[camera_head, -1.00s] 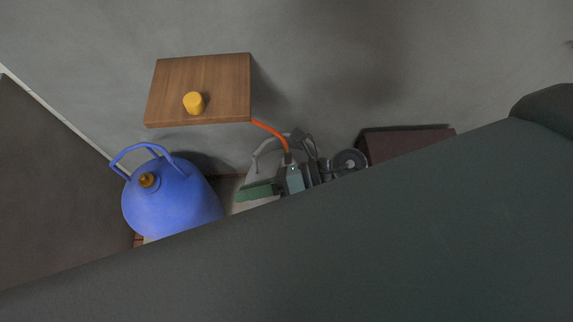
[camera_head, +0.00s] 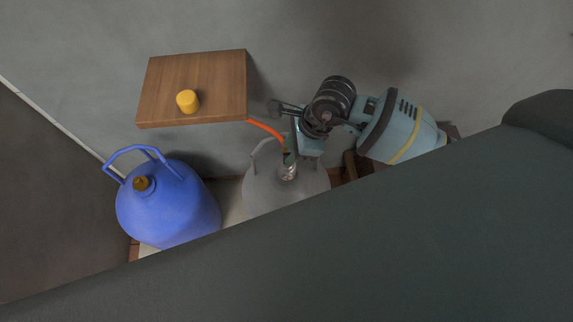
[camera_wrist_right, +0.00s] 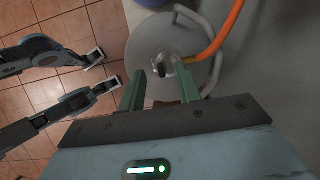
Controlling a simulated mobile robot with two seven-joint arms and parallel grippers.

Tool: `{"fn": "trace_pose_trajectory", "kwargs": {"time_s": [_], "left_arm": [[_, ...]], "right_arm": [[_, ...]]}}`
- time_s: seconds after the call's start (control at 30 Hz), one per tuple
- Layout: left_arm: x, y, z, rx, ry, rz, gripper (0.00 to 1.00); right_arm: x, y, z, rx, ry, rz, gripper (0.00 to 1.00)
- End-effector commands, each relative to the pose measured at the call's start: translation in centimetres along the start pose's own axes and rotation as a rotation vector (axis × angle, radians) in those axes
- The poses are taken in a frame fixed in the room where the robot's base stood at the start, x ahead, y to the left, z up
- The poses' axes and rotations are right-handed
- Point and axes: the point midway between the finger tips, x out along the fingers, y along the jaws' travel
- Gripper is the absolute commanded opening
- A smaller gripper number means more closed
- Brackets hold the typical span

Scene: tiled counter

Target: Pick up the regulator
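The regulator (camera_head: 289,173) is a small silvery fitting on top of the grey gas cylinder (camera_head: 262,196), with an orange hose (camera_head: 264,128) running up from it. It also shows in the right wrist view (camera_wrist_right: 165,66). My right gripper (camera_wrist_right: 160,84) is open above the cylinder top. Its two green fingers stand apart, with the regulator just beyond and roughly between their tips. I cannot tell whether a finger touches it. In the head view a green finger of this gripper (camera_head: 289,148) shows right above the regulator.
A blue cylinder (camera_head: 170,205) with a looped handle stands to the left. A wooden shelf (camera_head: 215,75) on the wall holds a yellow cylinder-shaped piece (camera_head: 187,101). Two jointed grey links (camera_wrist_right: 65,50) show at the left of the wrist view. A dark surface covers the lower head view.

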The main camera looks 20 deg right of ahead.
Motion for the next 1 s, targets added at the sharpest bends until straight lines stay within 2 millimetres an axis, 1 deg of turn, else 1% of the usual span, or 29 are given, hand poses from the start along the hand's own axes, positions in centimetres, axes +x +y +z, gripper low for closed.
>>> {"fn": "trace_pose_trajectory", "kwargs": {"time_s": [0.03, 0.1, 0.27, 0.37, 0.5, 0.6, 0.73, 0.93, 1.0], "left_arm": [[0.1, 0.0, 0.1, 0.0, -0.001, 0.0, 0.63], [0.1, 0.0, 0.1, 0.0, -0.002, 0.0, 0.63], [0.1, 0.0, 0.1, 0.0, -0.001, 0.0, 0.63], [0.1, 0.0, 0.1, 0.0, -0.001, 0.0, 0.63], [0.2, 0.0, 0.2, 0.0, -0.003, 0.0, 0.63], [0.2, 0.0, 0.3, -0.001, -0.004, 0.0, 0.63], [0.3, 0.0, 0.3, -0.001, -0.004, 0.0, 0.63], [0.2, 0.0, 0.2, -0.001, -0.003, 0.0, 0.63], [0.2, 0.0, 0.2, -0.001, -0.002, 0.0, 0.63]], "right_arm": [[0.6, 0.1, 0.0, 0.001, 0.0, 0.003, 0.34], [1.0, 0.0, 0.0, 0.0, 0.0, 0.001, 0.34], [1.4, 0.0, -0.1, 0.001, -0.001, 0.001, 0.34], [2.5, 0.0, -0.3, 0.003, 0.0, 0.004, 0.34], [4.6, -0.1, -0.7, 0.003, -0.001, 0.004, 0.34], [5.6, -0.1, -0.6, 0.002, -0.002, 0.002, 0.34], [6.2, -0.2, -0.7, 0.0, -0.001, 0.001, 0.34], [6.2, -0.2, -0.6, 0.0, -0.001, 0.0, 0.34], [6.2, -0.2, -0.7, 0.0, -0.001, 0.0, 0.24]]}}
